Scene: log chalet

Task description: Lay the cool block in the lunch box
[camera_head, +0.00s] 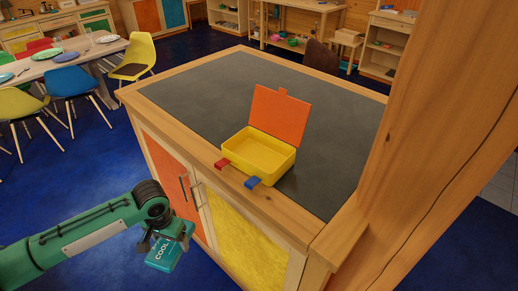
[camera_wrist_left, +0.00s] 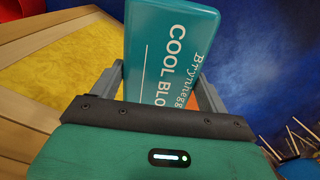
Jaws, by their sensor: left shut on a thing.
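The teal cool block (camera_head: 164,255), with white "COOL" lettering, is held in my left gripper (camera_head: 167,237), low in front of the wooden cabinet. In the left wrist view the cool block (camera_wrist_left: 172,50) sits between the two grey fingers of the left gripper (camera_wrist_left: 165,85), which is shut on it. The lunch box (camera_head: 258,152) stands on the cabinet's dark top, up and to the right of the gripper. It is yellow, with its orange lid (camera_head: 279,115) raised at the back and red and blue clips at the front. Its inside looks empty. My right gripper is not in view.
The cabinet (camera_head: 196,87) has a wooden rim and orange and yellow doors with handles. A thick wooden post (camera_head: 430,150) rises at the right, close to the counter. A dining table (camera_head: 60,58) with chairs stands at the back left. The counter around the lunch box is clear.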

